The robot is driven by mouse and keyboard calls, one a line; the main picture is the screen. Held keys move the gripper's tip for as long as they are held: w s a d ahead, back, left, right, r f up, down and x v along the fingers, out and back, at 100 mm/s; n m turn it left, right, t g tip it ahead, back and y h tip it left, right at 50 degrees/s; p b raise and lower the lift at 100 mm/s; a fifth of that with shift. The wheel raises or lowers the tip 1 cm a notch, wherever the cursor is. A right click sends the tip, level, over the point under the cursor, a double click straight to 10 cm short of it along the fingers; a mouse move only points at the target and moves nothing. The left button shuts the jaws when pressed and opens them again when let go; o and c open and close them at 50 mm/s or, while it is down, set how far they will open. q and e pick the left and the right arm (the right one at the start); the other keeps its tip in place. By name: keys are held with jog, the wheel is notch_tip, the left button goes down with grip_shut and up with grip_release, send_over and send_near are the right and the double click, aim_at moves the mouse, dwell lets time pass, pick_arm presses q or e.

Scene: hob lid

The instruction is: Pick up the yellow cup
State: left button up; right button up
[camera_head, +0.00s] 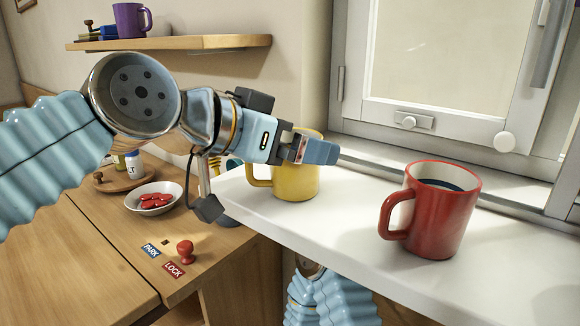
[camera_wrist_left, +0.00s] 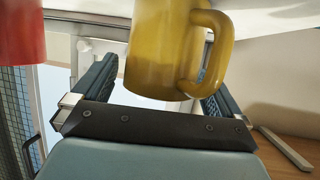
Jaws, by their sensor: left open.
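The yellow cup (camera_head: 296,184) stands upright on the white windowsill, its handle toward the left in the head view. My left gripper (camera_head: 316,151) is at the cup's upper part and hides some of its rim and side. In the left wrist view the yellow cup (camera_wrist_left: 158,52) shows between the two open fingers, with its handle by the right finger. The fingers do not appear closed on it; whether they touch it I cannot tell. My right gripper is not in view.
A red mug (camera_head: 438,212) with dark liquid stands on the sill (camera_head: 340,235) to the right. The window (camera_head: 405,122) is behind. A wooden counter (camera_head: 80,245) at left holds a bowl of red things (camera_head: 152,198) and a red knob (camera_head: 185,250). A purple mug (camera_head: 131,20) sits on a shelf.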

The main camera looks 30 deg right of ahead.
pick_arm(q)
jog(key=c, duration=1.1)
jog(key=shift+r, duration=0.1)
jog(key=shift+c, duration=0.2)
